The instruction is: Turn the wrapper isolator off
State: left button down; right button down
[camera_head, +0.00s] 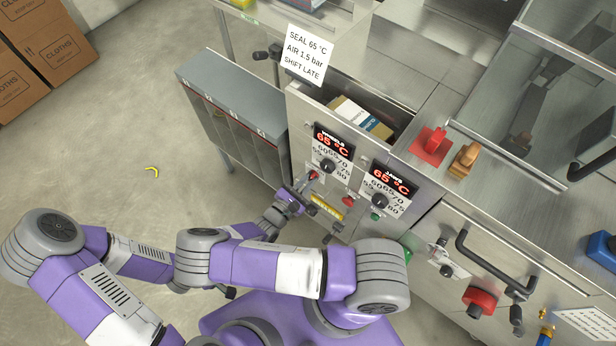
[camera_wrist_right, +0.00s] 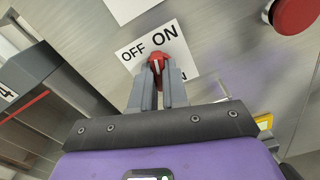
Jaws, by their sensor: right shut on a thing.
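The wrapper isolator is a small red knob (camera_wrist_right: 157,60) on a white plate (camera_wrist_right: 176,44) marked OFF and ON, with lower lettering partly hidden. The same knob shows as a small red spot (camera_head: 313,175) in the head view, low on the steel front left of the dials. My right gripper (camera_wrist_right: 157,82) is shut on the knob, one finger on each side. It also shows in the head view (camera_head: 303,187), at the panel. I cannot tell which word the knob points to. My left gripper (camera_head: 228,292) is mostly hidden behind my right arm.
Two dial panels (camera_head: 333,142) reading 65 °C sit above and right of the knob. A yellow bar (camera_head: 327,208) and a red button (camera_head: 348,201) are close by. A grey divided cabinet (camera_head: 232,93) stands to the left. A red emergency-stop button (camera_head: 480,299) is lower right.

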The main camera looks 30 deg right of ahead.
jog(key=n+p, duration=0.1)
jog(key=n, duration=0.4)
jog(key=shift+n+p, duration=0.3)
jog(key=shift+p, duration=0.1)
jog(key=n, duration=0.3)
jog(key=shift+s+p, duration=0.1)
jog(key=shift+p, duration=0.2)
jog(key=shift+n, duration=1.9)
jog(key=c, duration=1.1)
grip_release()
jog(key=shift+c, duration=0.2)
